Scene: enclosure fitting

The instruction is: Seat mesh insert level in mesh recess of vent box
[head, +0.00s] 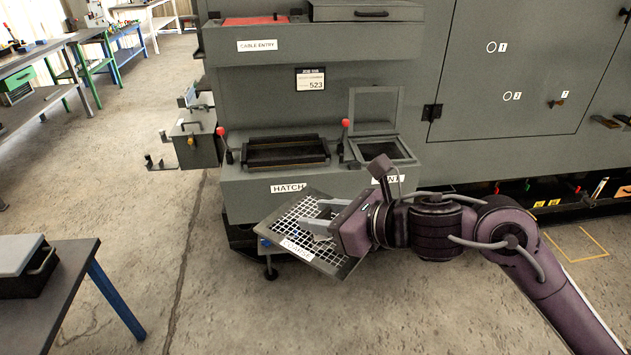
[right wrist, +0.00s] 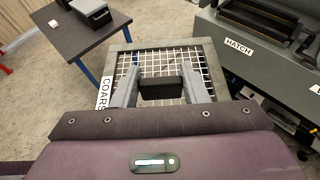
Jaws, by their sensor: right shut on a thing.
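The mesh insert (head: 290,215) is a grey square frame with a white wire grid and a label that seems to read COARSE. My right gripper (head: 316,216) is shut on it and holds it tilted in the air, in front of the cabinet's lower ledge. In the right wrist view, the mesh insert (right wrist: 203,58) lies beyond my right gripper (right wrist: 162,80), with a dark block between the fingers. The vent box (head: 384,150) is at the ledge's right, its framed lid (head: 376,110) upright and its opening showing. Its label is partly hidden by my arm. My left gripper is not in view.
A hatch opening (head: 286,152) with a dark frame sits left of the vent box, between two red-knobbed levers (head: 224,142). A grey box (head: 192,138) juts from the cabinet's left side. A table (head: 75,270) stands at lower left. The floor between is clear.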

